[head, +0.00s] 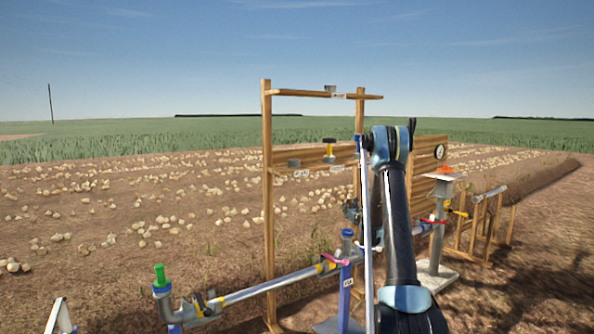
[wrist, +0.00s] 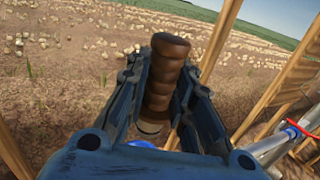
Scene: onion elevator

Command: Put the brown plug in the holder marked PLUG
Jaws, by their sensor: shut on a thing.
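The brown plug (wrist: 166,72) is a ribbed, rounded cylinder, slightly tilted in the wrist view, with a paler lower end. My gripper (wrist: 164,88) is shut on it, with one blue finger on each side. In the head view my gripper is mostly hidden by my arm, in front of the wooden frame, and I cannot make out the plug there. A grey holder (head: 293,163) is on the frame's middle board, with a white label below it. Another grey holder (head: 330,88) is on the top shelf beside a white label. Neither label is readable, so I cannot tell which says PLUG.
A yellow and black item (head: 329,146) is at the middle board of the wooden frame (head: 268,200). A grey pipe (head: 265,287) with a green-capped end (head: 160,275) runs low in front. A pedestal (head: 437,235) stands right of my arm. Onions cover the field behind.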

